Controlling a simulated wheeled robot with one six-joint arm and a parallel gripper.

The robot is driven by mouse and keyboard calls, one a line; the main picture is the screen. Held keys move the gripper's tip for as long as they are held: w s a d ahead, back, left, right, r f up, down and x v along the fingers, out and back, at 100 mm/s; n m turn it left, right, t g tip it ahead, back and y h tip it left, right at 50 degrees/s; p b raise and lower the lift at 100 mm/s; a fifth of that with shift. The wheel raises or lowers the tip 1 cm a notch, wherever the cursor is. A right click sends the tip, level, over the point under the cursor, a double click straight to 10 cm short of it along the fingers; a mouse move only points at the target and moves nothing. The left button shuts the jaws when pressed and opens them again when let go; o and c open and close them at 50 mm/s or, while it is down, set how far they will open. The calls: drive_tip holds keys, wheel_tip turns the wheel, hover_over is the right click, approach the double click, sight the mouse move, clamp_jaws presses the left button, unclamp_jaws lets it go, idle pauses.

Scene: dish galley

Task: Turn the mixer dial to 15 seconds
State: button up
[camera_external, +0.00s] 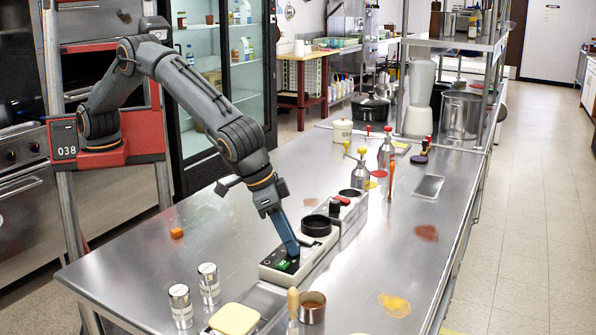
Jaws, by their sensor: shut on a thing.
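The mixer (318,245) is a low, pale unit on the steel table, with a black round cup on top and a black panel (275,259) with a green patch at its near end. My gripper (293,252) points down at this panel and is shut on the mixer dial. The fingers cover the dial, so its pointer and the 15-second mark cannot be read.
Two cans (209,284), a tray with a cream block (235,319) and a copper-coloured cup (312,307) stand near the front. A unit with a red knob (343,201) and several bottles stand behind.

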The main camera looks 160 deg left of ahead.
drive_tip(key=o, duration=1.1)
drive_tip(key=shift+c, duration=0.2)
drive_tip(key=shift+r, duration=0.15)
drive_tip(key=w+b+v, duration=0.1)
drive_tip(key=b+v, duration=0.1)
drive_tip(key=v, duration=0.5)
drive_tip(key=shift+s+d+r, duration=0.2)
drive_tip(key=shift+s+r, duration=0.1)
drive_tip(key=shift+s, duration=0.25)
